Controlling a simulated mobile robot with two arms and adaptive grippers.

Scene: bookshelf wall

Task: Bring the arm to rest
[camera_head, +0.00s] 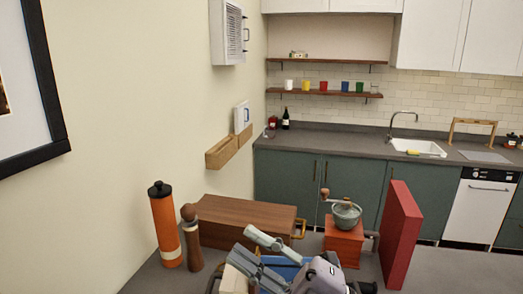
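My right gripper (243,246) is at the bottom middle of the head view, low over the near dark surface. Its two grey fingers point up and left with a gap between them, and I see nothing held in it. It is in front of a brown wooden box (240,215) and to the left of a red-orange coffee grinder (343,240). A blue thing (283,261) and a cream block (236,279) show partly behind and under the fingers; whether they touch is unclear. My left gripper is not in view.
An orange cylinder with a black lid (165,225) and a wooden mill (191,238) stand at left. An upright red board (401,233) stands right of the grinder. Beyond is open floor before green cabinets (288,179), with a sink (417,147) in the counter.

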